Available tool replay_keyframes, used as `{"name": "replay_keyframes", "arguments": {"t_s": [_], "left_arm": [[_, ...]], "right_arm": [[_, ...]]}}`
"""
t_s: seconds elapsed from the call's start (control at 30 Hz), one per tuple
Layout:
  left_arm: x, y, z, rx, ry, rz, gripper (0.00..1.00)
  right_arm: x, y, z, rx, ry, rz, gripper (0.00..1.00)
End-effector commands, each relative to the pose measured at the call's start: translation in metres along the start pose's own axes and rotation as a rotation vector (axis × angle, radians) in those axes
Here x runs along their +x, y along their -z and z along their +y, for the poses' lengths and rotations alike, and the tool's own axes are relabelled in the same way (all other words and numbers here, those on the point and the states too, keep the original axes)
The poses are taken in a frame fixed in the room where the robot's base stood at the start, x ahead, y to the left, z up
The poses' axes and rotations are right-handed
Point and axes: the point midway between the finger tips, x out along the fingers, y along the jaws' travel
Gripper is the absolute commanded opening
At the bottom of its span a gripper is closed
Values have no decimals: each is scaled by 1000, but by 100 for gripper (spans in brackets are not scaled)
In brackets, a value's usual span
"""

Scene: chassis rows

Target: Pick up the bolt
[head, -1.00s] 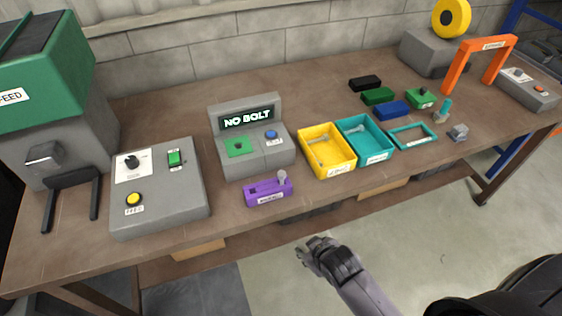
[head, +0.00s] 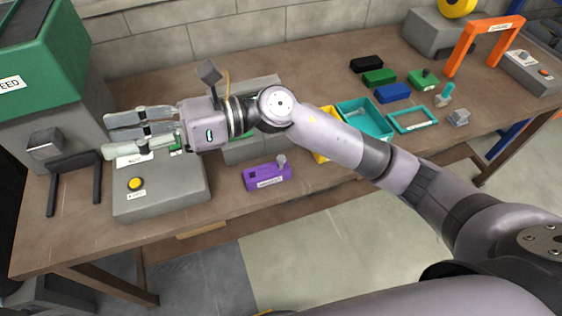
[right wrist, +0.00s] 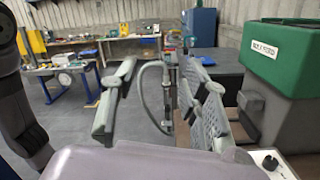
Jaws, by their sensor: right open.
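A grey bolt (head: 281,161) stands upright at the right end of a purple holder (head: 262,180) near the table's front edge. Another grey bolt-like part (head: 354,112) lies in the teal tray (head: 375,135). My right gripper (head: 112,136) reaches left over the grey control box (head: 170,200) with the yellow button (head: 135,184). It is open and empty, well left of the purple holder. Its spread fingers also show in the right wrist view (right wrist: 158,90). My right arm hides most of the yellow tray (head: 326,150) and the display unit. My left gripper is not in view.
The green-topped feeder (head: 45,60) stands left of my right gripper, with a black forked rest (head: 75,182) at its foot. Coloured blocks (head: 393,93), a teal frame (head: 412,119) and an orange arch (head: 484,24) stand at the right.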

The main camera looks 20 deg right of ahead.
Motion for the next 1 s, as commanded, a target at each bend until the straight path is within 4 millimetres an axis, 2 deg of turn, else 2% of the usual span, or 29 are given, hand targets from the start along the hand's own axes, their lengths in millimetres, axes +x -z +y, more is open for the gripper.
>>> {"name": "replay_keyframes", "arguments": {"t_s": [0.07, 0.13, 0.17, 0.23, 0.3, 0.4, 0.5, 0.6, 0.7, 0.77, 1.0], "left_arm": [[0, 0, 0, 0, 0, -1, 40], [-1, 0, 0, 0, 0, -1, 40], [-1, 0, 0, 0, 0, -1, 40], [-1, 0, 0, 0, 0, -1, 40], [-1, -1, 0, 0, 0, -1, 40], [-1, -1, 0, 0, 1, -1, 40], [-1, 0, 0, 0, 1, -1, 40], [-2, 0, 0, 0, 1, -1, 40], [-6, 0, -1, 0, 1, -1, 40], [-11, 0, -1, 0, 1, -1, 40], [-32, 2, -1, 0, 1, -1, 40]], "right_arm": [[-9, 36, -7, -197, -52, 276, 42], [-32, 67, -20, -346, -95, 530, 42], [-47, 78, -29, -403, -110, 640, 42], [-88, 95, -51, -509, -141, 896, 42], [-136, 99, -72, -575, -161, 1134, 42], [-199, 88, -94, -613, -174, 1414, 42], [-244, 72, -103, -609, -178, 1602, 42], [-268, 61, -106, -594, -180, 1700, 42], [-276, 65, -108, -585, -183, 1730, 42], [-278, 73, -110, -582, -186, 1730, 42], [-283, 122, -124, -581, -186, 1726, 42]]}}
